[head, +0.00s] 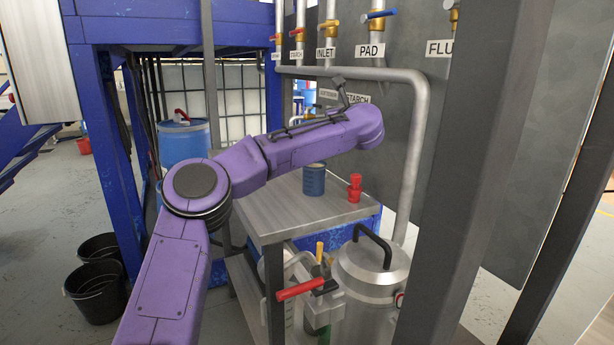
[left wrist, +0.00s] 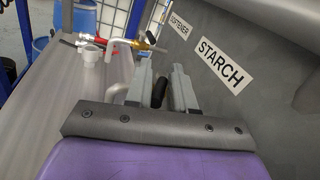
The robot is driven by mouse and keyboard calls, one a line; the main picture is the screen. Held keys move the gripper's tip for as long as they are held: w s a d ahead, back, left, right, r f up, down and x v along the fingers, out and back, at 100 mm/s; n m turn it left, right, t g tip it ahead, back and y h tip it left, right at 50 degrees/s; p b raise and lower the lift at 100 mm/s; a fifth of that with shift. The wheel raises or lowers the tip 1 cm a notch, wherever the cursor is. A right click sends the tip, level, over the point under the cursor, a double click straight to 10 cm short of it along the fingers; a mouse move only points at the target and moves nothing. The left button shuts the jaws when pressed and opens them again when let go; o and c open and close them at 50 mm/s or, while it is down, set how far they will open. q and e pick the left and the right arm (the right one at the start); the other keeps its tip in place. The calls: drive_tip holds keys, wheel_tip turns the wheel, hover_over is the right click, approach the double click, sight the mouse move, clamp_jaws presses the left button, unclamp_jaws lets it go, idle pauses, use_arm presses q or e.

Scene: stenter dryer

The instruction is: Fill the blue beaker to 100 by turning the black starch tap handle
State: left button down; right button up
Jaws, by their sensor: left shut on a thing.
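The blue beaker (head: 314,180) stands upright on the grey table in the head view, just below my left forearm. Its fill level cannot be read. My left gripper (left wrist: 163,88) shows in the left wrist view, its two grey fingers on either side of the black starch tap handle (left wrist: 160,93), shut on it. In the head view my own arm hides the gripper and the handle. My right gripper is in neither view.
Red cups (head: 354,190) stand right of the beaker on the table (head: 268,213). A metal tank (head: 368,275) with a black handle is in front. A red-handled valve (head: 300,289) juts out beside it. A grey pipe (head: 411,150) and dark post (head: 460,170) bound the right.

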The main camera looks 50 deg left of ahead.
use_arm(q)
drive_tip(key=shift+w+f+n+g+y+p, duration=0.1)
drive_tip(key=shift+w+n+g+y+p, duration=0.2)
drive_tip(key=shift+n+g, duration=0.3)
drive_tip(key=shift+f+g, duration=0.1)
drive_tip(key=shift+g, duration=0.2)
drive_tip(key=shift+a, duration=0.1)
drive_tip(key=shift+r+p, duration=0.3)
drive_tip(key=n+g+p, duration=0.1)
drive_tip(key=g+p, duration=0.1)
drive_tip(key=p, duration=0.1)
drive_tip(key=w+n+g+y+p, duration=0.1)
drive_tip(key=g+p, duration=0.1)
drive_tip(key=p, duration=0.1)
drive_tip(key=n+g+y+p, duration=0.1)
drive_tip(key=n+g+p, duration=0.1)
drive_tip(key=p, duration=0.1)
drive_tip(key=shift+w+d, duration=0.2)
drive_tip(key=shift+w, duration=0.05)
drive_tip(key=c, duration=1.1)
unclamp_jaws()
drive_tip(key=shift+d, duration=0.1)
drive_tip(key=shift+r, duration=0.1)
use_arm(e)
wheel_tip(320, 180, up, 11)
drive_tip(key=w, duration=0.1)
